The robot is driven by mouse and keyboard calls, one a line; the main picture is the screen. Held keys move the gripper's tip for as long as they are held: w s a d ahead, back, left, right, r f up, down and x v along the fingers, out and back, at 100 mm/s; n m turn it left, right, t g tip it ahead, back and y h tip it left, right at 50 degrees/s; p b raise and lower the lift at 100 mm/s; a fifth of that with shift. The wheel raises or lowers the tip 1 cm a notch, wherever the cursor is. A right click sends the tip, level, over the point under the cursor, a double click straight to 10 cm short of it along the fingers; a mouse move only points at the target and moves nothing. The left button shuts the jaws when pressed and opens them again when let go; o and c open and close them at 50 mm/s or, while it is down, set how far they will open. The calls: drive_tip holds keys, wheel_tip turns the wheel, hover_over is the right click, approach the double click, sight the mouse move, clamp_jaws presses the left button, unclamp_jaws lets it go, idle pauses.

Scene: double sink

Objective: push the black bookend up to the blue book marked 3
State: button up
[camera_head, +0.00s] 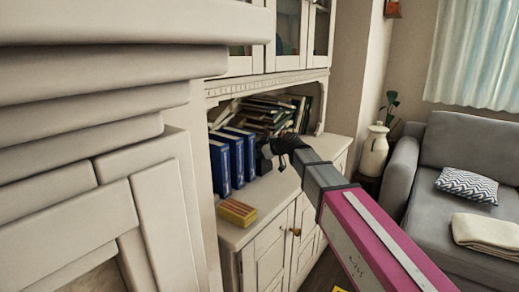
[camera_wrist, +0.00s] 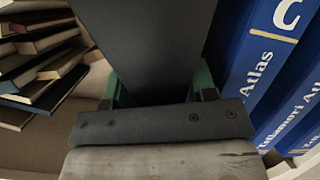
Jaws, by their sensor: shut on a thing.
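Several blue books stand upright on the cabinet ledge in the head view. The one nearest my gripper is a blue book (camera_head: 247,152), also seen in the wrist view (camera_wrist: 252,62) with "Atlas" and a pale curved mark on its spine. I cannot read that mark surely as 3. The black bookend (camera_wrist: 155,40) stands between my gripper's green fingers in the wrist view, just left of this book, with a narrow gap showing. In the head view the bookend (camera_head: 264,161) is a small dark shape, partly hidden. My gripper (camera_head: 279,150) is shut on it.
A pile of leaning and stacked books (camera_head: 262,113) lies behind on the ledge and shows at left in the wrist view (camera_wrist: 38,55). A yellow-and-red box (camera_head: 237,212) lies in front of the blue books. The upper cabinet (camera_head: 290,35) overhangs the niche.

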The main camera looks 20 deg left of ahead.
drive_tip(key=shift+s+a+f, duration=0.1)
drive_tip(key=shift+s+a, duration=0.05)
drive_tip(key=shift+s, duration=0.4)
drive_tip(key=shift+s+a+f, duration=0.1)
drive_tip(key=shift+s, duration=0.4)
drive_tip(key=o, duration=1.5)
drive_tip(key=shift+r, duration=0.1)
drive_tip(key=v, duration=1)
drive_tip(key=shift+d, duration=0.3)
drive_tip(key=shift+r, duration=0.15)
